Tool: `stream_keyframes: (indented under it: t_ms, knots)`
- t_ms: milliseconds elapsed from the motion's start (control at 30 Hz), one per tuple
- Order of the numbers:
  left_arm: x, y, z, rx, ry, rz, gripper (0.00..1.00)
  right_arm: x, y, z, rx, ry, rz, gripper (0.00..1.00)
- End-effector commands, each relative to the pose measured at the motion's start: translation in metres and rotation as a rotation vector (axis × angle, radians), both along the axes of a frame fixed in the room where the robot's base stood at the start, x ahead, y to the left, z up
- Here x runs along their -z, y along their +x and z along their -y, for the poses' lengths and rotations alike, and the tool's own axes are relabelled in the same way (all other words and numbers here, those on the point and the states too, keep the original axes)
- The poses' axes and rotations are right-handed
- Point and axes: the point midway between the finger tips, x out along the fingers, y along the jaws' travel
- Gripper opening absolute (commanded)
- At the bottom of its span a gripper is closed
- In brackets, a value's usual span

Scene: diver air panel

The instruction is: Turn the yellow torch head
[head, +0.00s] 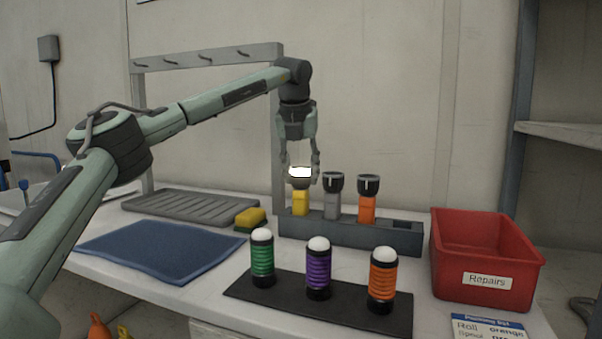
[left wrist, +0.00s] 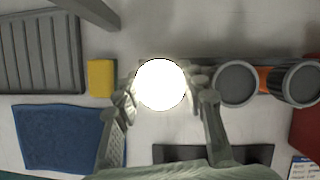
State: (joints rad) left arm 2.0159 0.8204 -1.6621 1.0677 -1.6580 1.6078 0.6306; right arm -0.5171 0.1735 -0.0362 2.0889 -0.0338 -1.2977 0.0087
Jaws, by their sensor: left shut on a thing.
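The yellow torch (head: 300,203) stands upright at the left end of a dark grey rack (head: 350,233), its lower part in the rack. Its head (head: 300,172) glows bright white. My left gripper (head: 301,178) comes down from above and is shut on the torch head, one finger on each side. In the left wrist view the lit torch head (left wrist: 161,85) sits between the fingertips, and its glare hides its face. My right gripper is in neither view.
A grey torch (head: 332,204) and an orange torch (head: 367,207) stand to the right in the rack. Green (head: 262,258), purple (head: 318,268) and orange (head: 382,280) lanterns stand on a black mat in front. A sponge (head: 250,219), blue cloth (head: 160,250) and red bin (head: 480,245) are nearby.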

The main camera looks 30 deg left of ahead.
Motion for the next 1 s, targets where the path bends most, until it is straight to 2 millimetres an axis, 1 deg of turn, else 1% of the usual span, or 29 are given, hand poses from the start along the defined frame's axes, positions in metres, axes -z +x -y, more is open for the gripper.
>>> stream_keyframes:
  t_ms: [167, 433, 533, 833, 967, 1000]
  knots:
    - [0.000, 0.001, 0.002, -0.093, 0.001, -0.002, 0.12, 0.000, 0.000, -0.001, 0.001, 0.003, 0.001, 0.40]
    - [-0.001, 0.000, 0.001, -0.340, 0.001, -0.003, 0.12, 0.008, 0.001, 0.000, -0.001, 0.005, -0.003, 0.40]
    - [-0.001, 0.001, 0.002, -0.435, 0.000, -0.004, 0.12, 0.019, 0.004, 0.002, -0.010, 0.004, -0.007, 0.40]
    - [-0.002, 0.001, 0.002, -0.720, 0.001, -0.004, 0.12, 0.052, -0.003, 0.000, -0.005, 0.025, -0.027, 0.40]
    - [-0.002, 0.000, 0.002, -0.844, 0.001, -0.004, 0.12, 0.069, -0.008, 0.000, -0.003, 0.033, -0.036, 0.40]
    - [-0.002, 0.000, 0.001, -0.882, 0.000, -0.004, 0.12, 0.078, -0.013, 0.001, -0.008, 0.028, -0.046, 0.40]
